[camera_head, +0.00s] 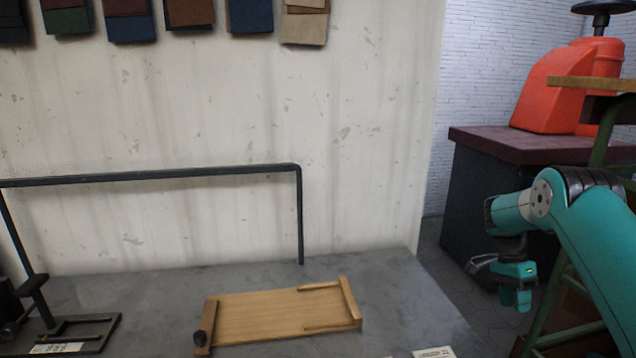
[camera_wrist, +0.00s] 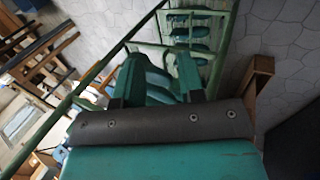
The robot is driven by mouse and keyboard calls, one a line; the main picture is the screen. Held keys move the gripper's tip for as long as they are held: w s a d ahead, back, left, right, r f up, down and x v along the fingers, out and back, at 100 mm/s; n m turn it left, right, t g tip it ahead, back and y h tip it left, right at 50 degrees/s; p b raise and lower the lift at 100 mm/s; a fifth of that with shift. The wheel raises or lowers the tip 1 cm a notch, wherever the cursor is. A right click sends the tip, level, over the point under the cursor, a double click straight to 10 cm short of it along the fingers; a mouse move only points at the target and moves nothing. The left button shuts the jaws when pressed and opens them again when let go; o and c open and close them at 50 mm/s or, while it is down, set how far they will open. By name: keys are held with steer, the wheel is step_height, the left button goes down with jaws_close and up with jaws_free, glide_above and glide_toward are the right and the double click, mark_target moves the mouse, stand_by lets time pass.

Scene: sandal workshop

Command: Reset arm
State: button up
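My teal arm comes in from the right edge in the head view, with my gripper (camera_head: 517,298) hanging downward at the right, beside the worktable (camera_head: 420,290) and apart from it. In the wrist view, the two fingers of my gripper (camera_wrist: 160,78) stand apart with a gap between them. Teal curved shapes show in that gap; they look like the items on the rack below, and nothing appears gripped.
A wooden tray (camera_head: 265,316) lies on the worktable below a black bar frame (camera_head: 160,174). A green metal rack (camera_wrist: 222,45) with several teal items (camera_wrist: 192,31) is below my gripper. A dark cabinet (camera_head: 480,210) with an orange-red machine (camera_head: 550,90) stands behind my arm.

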steer(key=s+a+r+n+t+b, duration=0.25)
steer(key=a+n+b, duration=0.35)
steer(key=a, duration=0.5)
steer(key=s+a+r+n+t+b, duration=0.2)
steer(key=s+a+r+n+b, duration=0.1)
steer(key=a+n+b, duration=0.55)
steer(key=s+a+f+n+y+b, duration=0.2)
steer(key=s+a+n+b, duration=0.25)
steer(key=s+a, duration=0.55)
steer(key=s+a+f+n+y+b, duration=0.25)
steer(key=s+a+n, duration=0.35)
steer(key=s, duration=0.8)
step_height(320, 180, up, 30)
steer(key=m+p, duration=0.1)
steer(key=p, duration=2.8)
steer(key=shift+s+a+r+t, duration=0.15)
steer(key=shift+s+a+t, duration=0.1)
steer(key=shift+a+t, duration=0.15)
